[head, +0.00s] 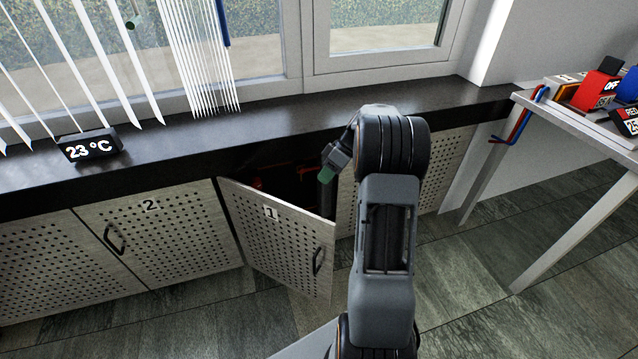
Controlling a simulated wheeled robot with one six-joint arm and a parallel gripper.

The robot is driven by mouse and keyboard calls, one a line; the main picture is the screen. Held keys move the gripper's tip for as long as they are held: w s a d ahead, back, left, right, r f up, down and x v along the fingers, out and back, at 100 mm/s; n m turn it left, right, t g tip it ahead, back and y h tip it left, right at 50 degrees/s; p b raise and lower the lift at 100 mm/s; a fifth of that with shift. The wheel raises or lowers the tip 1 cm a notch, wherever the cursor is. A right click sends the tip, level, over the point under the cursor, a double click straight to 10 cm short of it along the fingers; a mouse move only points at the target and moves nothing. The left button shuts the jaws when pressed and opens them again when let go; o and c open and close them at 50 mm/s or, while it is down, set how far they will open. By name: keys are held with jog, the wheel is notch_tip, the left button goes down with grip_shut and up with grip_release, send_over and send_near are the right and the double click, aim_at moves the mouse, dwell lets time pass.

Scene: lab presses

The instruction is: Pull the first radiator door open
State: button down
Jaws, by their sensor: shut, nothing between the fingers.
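The first radiator door (283,241), a perforated light panel marked "1", stands partly open, swung out from the cabinet under the sill. Its hinge side is at the left and its dark handle (319,260) is near the free right edge. My gripper (325,176) is at the opening, above and behind the door's free edge, near its upper right corner. It is shut and empty. Whether it touches the door cannot be told. The dark cabinet opening (290,180) shows some reddish parts inside. My arm hides part of the front to the right.
Door "2" (160,232) is closed at the left. A dark sill (260,135) runs above, with a "23 °C" display (90,146) and hanging white blind slats (195,50). A white table (590,125) with red and blue items stands at the right. The tiled floor (470,290) before the cabinets is clear.

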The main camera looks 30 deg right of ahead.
jog(key=s+a+f+b, duration=0.1)
jog(key=a+f+b, duration=0.1)
jog(key=a+f, duration=0.4)
jog(key=shift+s+a+f+b, duration=0.2)
jog(key=shift+s+a+b, duration=0.15)
jog(key=shift+a, duration=0.8)
jog(key=shift+a, duration=0.1)
